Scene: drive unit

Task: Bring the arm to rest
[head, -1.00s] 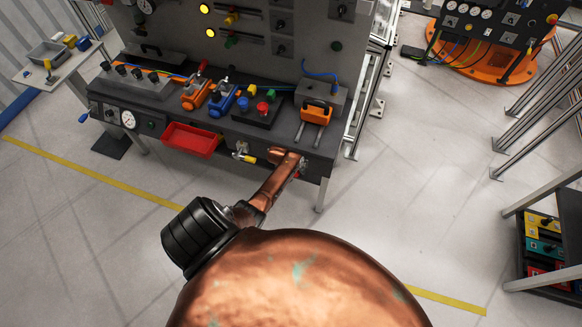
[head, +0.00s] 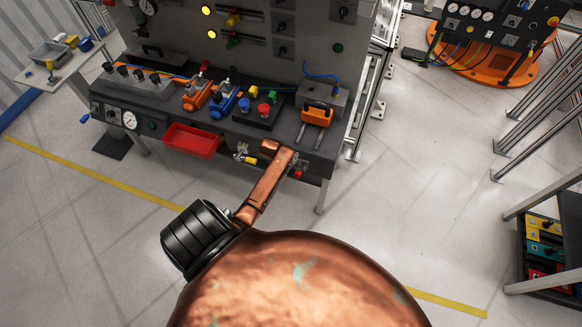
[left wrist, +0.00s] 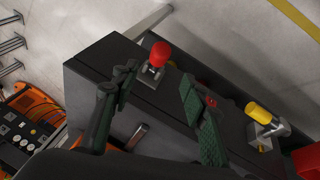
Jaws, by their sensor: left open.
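My left gripper (left wrist: 158,76) has dark green fingers and is open and empty in the left wrist view. A red knob (left wrist: 160,54) on a metal stem shows in the gap between its fingertips; I see no contact with it. The same red knob (head: 298,174) shows on the bench front in the head view. A copper link of my arm reaches up to the bench edge just left of that knob; the fingers are not clear there. My right gripper is not in view.
A yellow-handled valve (left wrist: 259,112) is right of the fingers. The dark bench (head: 225,130) carries orange and blue valves, an orange-handled box (head: 317,112) and a red tray (head: 190,140) at its front. The floor (head: 420,210) to the right is clear.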

